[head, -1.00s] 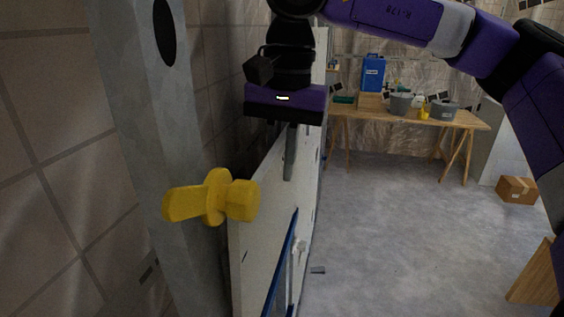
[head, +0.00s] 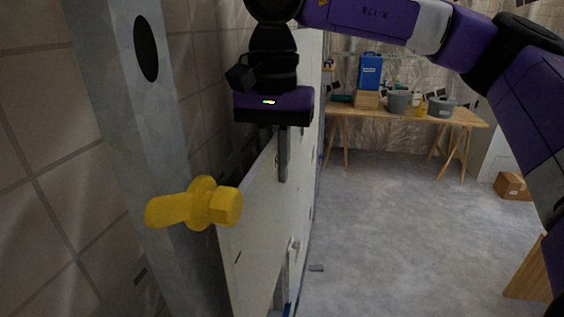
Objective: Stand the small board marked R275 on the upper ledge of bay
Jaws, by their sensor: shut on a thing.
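My gripper (head: 280,168) points down at the left of the head view, its fingers shut over the top edge of a pale board (head: 252,225). One grey finger shows on the near face of the board; the other is mostly hidden behind it. No R275 mark can be read. A white panel (head: 309,100) rises behind my gripper. I cannot make out the upper ledge or whether the board touches it.
A grey upright post (head: 130,130) with a yellow knob (head: 208,203) stands close at the left. A wooden trestle table (head: 440,118) with buckets and a blue container (head: 370,72) is at the back. A cardboard box (head: 513,186) is at the right.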

